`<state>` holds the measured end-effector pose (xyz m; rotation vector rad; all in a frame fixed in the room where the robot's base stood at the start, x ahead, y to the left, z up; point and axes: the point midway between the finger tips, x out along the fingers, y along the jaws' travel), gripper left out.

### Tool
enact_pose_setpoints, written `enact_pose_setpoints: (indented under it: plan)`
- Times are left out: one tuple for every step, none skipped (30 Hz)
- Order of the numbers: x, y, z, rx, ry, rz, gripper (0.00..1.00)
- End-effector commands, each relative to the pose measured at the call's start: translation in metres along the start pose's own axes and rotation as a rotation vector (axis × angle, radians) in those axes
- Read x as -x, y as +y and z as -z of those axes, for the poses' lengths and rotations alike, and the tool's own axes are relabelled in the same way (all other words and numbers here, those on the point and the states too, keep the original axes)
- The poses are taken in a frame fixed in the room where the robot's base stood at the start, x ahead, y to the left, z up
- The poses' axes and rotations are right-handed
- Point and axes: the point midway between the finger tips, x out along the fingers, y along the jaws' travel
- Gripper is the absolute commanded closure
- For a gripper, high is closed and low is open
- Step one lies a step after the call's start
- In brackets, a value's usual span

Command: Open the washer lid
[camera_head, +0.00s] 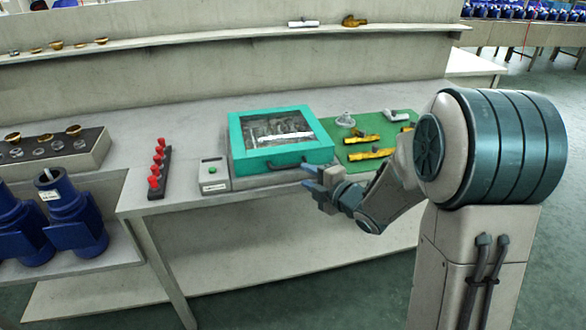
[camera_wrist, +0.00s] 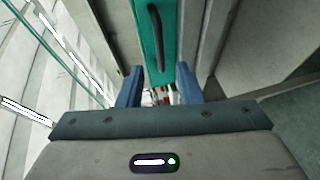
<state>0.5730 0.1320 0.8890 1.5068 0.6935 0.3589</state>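The washer (camera_head: 236,150) is a teal box on the bench in the head view. Its teal-framed lid (camera_head: 318,143) has a clear window and lies closed, with metal parts visible through it. A dark bar handle (camera_head: 285,166) runs along the front edge. The handle also shows in the wrist view (camera_wrist: 155,35), ahead of my gripper on a teal face. My gripper (camera_head: 314,180) is just in front of the washer's right front corner. In the wrist view its two blue fingers (camera_wrist: 160,76) are apart, with nothing held between them.
A rack of red-topped items (camera_head: 157,168) is farther left. A green mat (camera_head: 372,128) with yellow tools lies to the right. A shelf (camera_head: 230,37) runs behind; blue pumps (camera_head: 75,215) stand at left.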

Motion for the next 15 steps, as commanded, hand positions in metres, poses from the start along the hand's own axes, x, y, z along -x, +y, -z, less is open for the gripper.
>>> enact_pose_setpoints:
  plan:
    - [-0.012, 0.0, 0.001, -0.001, 0.003, 0.0, 0.68]
    - [-0.018, 0.0, 0.001, -0.002, 0.002, 0.0, 0.68]
    - [-0.027, 0.0, 0.001, -0.001, 0.002, 0.001, 0.68]
    - [-0.032, 0.0, 0.0, -0.002, 0.001, 0.001, 0.68]
    - [-0.038, 0.0, 0.0, -0.001, 0.001, 0.0, 0.68]
    - [-0.044, 0.0, 0.0, -0.001, 0.001, 0.001, 0.68]
    - [-0.049, 0.0, 0.001, -0.001, 0.001, 0.0, 0.68]
    - [-0.053, 0.0, 0.0, -0.001, 0.001, 0.0, 0.68]
    - [-0.058, 0.0, 0.0, -0.001, 0.0, 0.001, 0.68]
    - [-0.061, 0.0, 0.0, 0.0, 0.0, 0.0, 0.68]
    - [-0.064, 0.0, 0.0, 0.0, 0.0, 0.0, 0.68]
    - [-0.066, 0.0, 0.0, -0.001, 0.0, 0.0, 0.68]
    - [-0.068, 0.0, 0.0, -0.001, -0.001, 0.0, 0.68]
    - [-0.07, 0.0, 0.0, -0.001, -0.001, 0.0, 0.68]
    - [-0.071, 0.0, 0.0, -0.001, -0.001, 0.0, 0.68]
